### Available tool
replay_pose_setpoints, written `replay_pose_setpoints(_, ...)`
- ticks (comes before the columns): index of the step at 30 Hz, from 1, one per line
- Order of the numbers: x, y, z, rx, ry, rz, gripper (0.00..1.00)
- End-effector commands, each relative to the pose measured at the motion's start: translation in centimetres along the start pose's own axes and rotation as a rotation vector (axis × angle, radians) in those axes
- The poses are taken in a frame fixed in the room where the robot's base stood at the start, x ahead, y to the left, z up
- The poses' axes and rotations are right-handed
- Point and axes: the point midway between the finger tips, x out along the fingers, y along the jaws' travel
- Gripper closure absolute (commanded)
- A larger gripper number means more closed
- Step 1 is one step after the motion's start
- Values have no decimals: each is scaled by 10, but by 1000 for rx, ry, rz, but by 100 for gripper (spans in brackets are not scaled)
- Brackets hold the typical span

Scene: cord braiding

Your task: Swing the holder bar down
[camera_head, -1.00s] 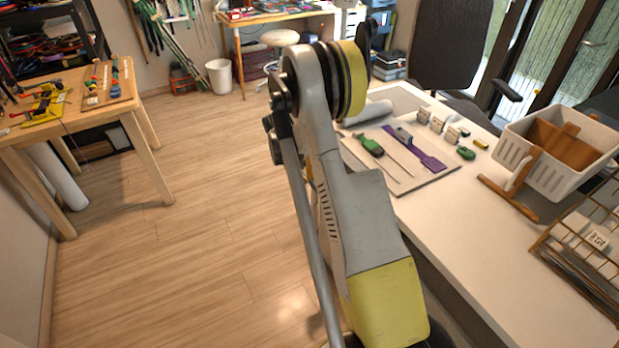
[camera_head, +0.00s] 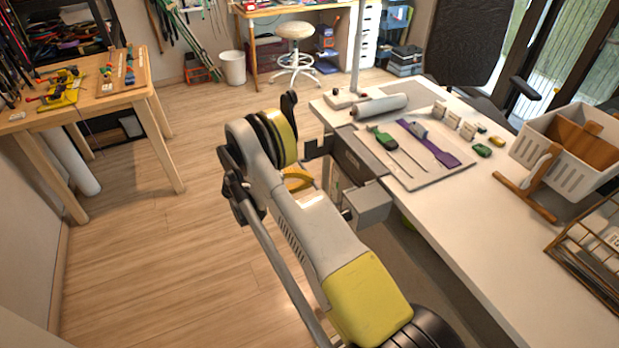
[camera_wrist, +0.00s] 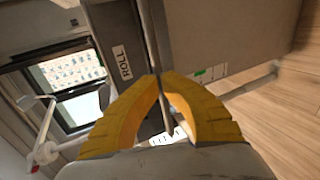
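The dark grey roll-holder unit (camera_head: 362,160) is fixed at the end of the white table. In the wrist view a dark panel marked ROLL (camera_wrist: 121,62) lies just ahead of my fingers. A slim dark bar (camera_wrist: 149,38) runs beside this panel towards my fingertips and shows through the gap between my fingers. I take it for the holder bar. My gripper (camera_wrist: 160,77) has two orange-yellow fingers with their tips almost together. I cannot tell whether the bar is between the tips or behind them. In the head view my gripper (camera_head: 298,180) is largely hidden by my arm, beside the unit.
A white roll (camera_head: 380,107) lies on the white table (camera_head: 470,240) near the unit. A grey mat (camera_head: 430,178) holds a green-handled tool and a purple tool. A white basket (camera_head: 565,150) stands at the right. The wooden floor (camera_head: 140,270) is clear at left.

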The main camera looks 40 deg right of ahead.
Motion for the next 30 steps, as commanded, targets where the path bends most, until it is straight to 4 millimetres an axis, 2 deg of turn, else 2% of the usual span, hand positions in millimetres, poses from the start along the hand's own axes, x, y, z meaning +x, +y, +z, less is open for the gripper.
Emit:
replay_pose_setpoints(9,3,-7,0,1,-3,118,100)
replay_pose_setpoints(25,3,-8,0,0,-3,141,100)
replay_pose_setpoints(28,3,-8,0,0,-3,141,69)
replay_pose_setpoints(30,3,-8,0,0,-2,141,67)
